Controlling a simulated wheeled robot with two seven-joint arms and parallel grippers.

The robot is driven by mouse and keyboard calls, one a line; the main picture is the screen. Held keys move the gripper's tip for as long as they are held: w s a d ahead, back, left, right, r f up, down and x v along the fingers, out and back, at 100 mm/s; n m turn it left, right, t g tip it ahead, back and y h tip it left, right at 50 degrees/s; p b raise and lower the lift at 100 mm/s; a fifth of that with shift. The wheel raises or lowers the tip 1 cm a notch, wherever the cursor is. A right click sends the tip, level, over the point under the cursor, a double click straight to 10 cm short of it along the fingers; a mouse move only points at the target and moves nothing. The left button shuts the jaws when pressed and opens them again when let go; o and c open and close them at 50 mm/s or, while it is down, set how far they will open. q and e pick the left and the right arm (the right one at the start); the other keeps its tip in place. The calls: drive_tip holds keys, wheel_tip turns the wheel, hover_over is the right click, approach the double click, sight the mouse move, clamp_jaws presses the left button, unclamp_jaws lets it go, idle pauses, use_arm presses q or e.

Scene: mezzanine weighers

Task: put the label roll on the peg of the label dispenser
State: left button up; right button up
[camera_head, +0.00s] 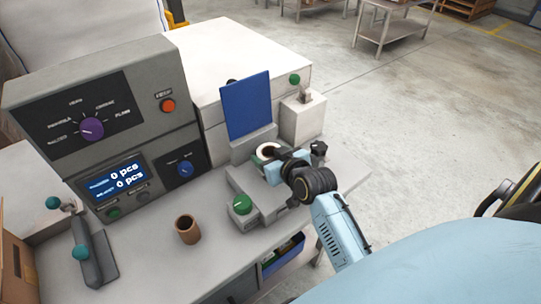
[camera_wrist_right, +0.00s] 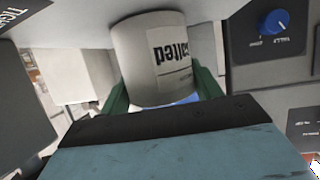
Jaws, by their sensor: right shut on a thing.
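My right gripper (camera_head: 275,158) comes in from the lower right in the head view. It is shut on the label roll (camera_head: 267,150), a white ring with a dark core. In the right wrist view the white label roll (camera_wrist_right: 155,55) has dark printed lettering and sits between the green fingers. The roll is over a low grey unit (camera_head: 258,190) with a green knob, which seems to be the label dispenser. I cannot make out its peg; the roll and gripper may hide it. My left gripper is not in view.
A blue panel (camera_head: 248,105) stands upright behind the roll. A grey control console (camera_head: 105,110) stands at the left. A brown cup (camera_head: 188,229) and a lever device (camera_head: 92,258) are on the bench (camera_head: 150,272). A pale box (camera_head: 303,120) is at the back right.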

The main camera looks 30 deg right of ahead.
drive_tip(key=o, duration=1.1)
drive_tip(key=shift+c, duration=0.2)
drive_tip(key=shift+r, duration=0.15)
drive_tip(key=v, duration=1.2)
drive_tip(key=shift+p, duration=0.4)
